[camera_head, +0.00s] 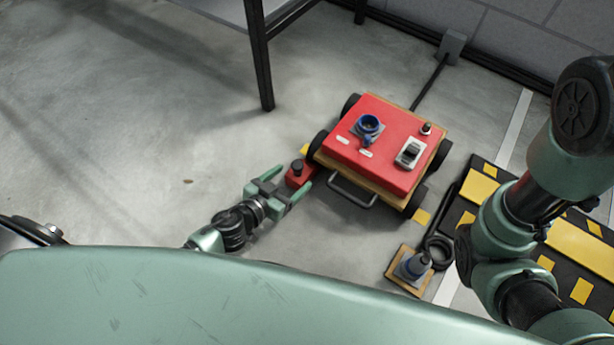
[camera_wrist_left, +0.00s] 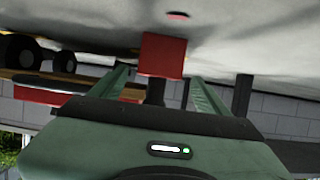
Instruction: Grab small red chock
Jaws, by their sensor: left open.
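The small red chock (camera_head: 299,175) with a black knob on top sits on the floor beside the left wheels of the red truck (camera_head: 380,150). My left gripper (camera_head: 293,180) is open at the chock, its two fingers pointing toward it. In the left wrist view, the red chock (camera_wrist_left: 163,55) shows between the two spread fingers (camera_wrist_left: 160,82), with its dark knob post below. I cannot tell whether either finger touches it. My right arm shows at the right of the head view, but its gripper is out of view.
Yellow pieces lie by the truck's wheels, one near the chock (camera_head: 304,149) and one at the front right (camera_head: 421,217). A dark table leg (camera_head: 260,60) stands behind.

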